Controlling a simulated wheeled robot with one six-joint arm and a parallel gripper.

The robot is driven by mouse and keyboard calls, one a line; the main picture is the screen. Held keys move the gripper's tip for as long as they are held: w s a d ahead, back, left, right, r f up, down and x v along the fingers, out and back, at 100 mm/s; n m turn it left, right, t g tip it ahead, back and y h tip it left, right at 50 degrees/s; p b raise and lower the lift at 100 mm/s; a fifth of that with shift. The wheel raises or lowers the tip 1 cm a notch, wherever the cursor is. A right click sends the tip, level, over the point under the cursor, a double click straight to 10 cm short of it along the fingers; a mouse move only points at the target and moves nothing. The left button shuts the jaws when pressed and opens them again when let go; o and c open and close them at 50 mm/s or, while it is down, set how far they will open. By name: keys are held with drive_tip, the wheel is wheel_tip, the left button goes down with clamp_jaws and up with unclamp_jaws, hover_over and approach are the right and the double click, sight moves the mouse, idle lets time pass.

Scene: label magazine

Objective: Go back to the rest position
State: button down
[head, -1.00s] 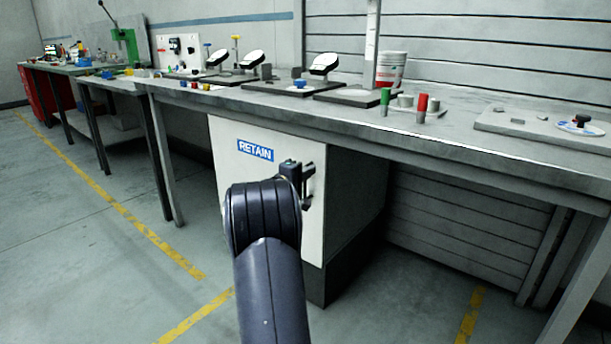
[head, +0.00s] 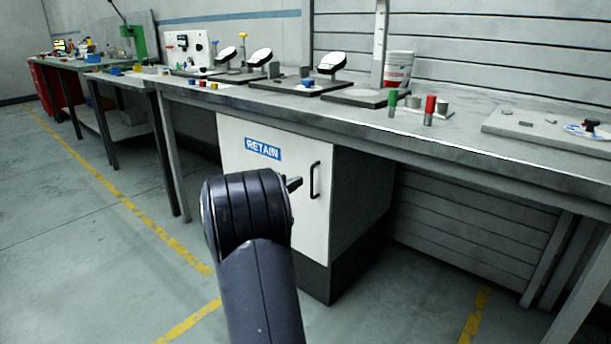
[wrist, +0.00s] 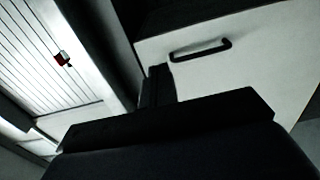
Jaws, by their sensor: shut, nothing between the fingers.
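My gripper (head: 295,184) is mostly hidden behind my dark arm in the head view; only a small dark tip shows, left of the cabinet handle and apart from it. In the wrist view my gripper (wrist: 158,84) is shut and empty. The white cabinet (head: 285,205) with the blue RETAIN label (head: 263,149) stands under the bench, its door shut. Its black handle (head: 315,180) is free; the handle also shows in the wrist view (wrist: 201,48), beyond the fingers.
The long grey bench (head: 440,142) runs above the cabinet. On it stand a green cylinder (head: 392,104), a red cylinder (head: 430,110) and a white tub (head: 398,70). Open floor with yellow lines lies to the left.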

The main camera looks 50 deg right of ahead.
drive_tip(key=shift+a, duration=0.8)
drive_tip(key=b, duration=0.2)
approach(312, 173)
drive_tip(key=s+d+r, duration=0.3)
drive_tip(key=s+d, duration=0.2)
drive_tip(key=d, duration=0.1)
drive_tip(key=shift+w+a+r, duration=0.15)
drive_tip(key=shift+w+a, duration=0.05)
drive_tip(key=shift+a, duration=0.25)
drive_tip(key=shift+w+a+r, duration=0.1)
drive_tip(key=shift+w+a, duration=0.1)
drive_tip(key=shift+a, duration=0.25)
drive_tip(key=shift+d, duration=0.15)
